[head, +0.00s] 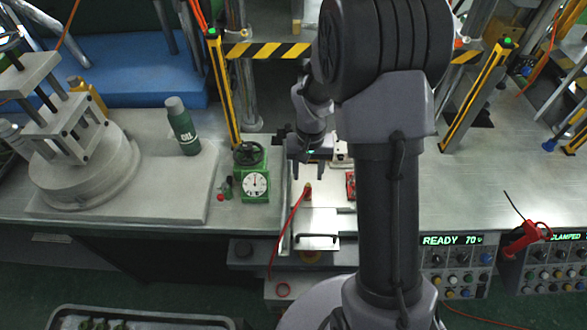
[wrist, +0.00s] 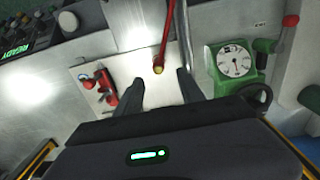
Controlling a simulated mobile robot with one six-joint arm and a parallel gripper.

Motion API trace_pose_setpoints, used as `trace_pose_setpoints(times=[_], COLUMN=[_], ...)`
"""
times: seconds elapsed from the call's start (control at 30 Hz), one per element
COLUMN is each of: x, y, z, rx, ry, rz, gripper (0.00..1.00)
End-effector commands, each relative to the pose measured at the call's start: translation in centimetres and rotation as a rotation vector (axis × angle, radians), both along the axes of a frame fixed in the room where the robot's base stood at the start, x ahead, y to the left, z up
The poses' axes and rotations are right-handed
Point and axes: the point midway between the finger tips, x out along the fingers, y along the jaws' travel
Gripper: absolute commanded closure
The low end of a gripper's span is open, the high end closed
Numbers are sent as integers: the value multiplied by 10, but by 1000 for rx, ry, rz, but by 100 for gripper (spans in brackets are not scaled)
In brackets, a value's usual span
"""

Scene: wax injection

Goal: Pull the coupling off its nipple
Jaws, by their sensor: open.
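The coupling (head: 307,187) is a small brass-coloured end on a red hose, on a pale plate in the head view. In the wrist view the coupling (wrist: 158,69) appears between and slightly beyond my fingertips, with the red hose running up from it. My gripper (head: 308,176) is open and empty, pointing down just above the coupling in the head view. In the wrist view the fingers of my gripper (wrist: 160,78) stand on either side of the coupling, seemingly apart from it. The nipple is not distinguishable; the coupling seems to hide it.
A green gauge (head: 255,184) stands left of the plate. A red clamp-like part (wrist: 103,87) sits on the plate's other side. A green oil bottle (head: 183,128) stands farther left. Yellow-black posts (head: 476,92) rise behind. The bench at right is mostly clear.

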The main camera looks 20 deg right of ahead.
Motion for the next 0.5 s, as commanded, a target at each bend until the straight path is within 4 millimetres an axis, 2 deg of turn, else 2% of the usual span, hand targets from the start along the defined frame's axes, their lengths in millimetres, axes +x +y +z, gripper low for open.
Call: trace_pose_setpoints(times=[0.37,0.5], x=[0,0], y=[0,0], z=[-3,-11], rx=[0,1], ry=[2,2], rz=[0,0], gripper=[54,54])
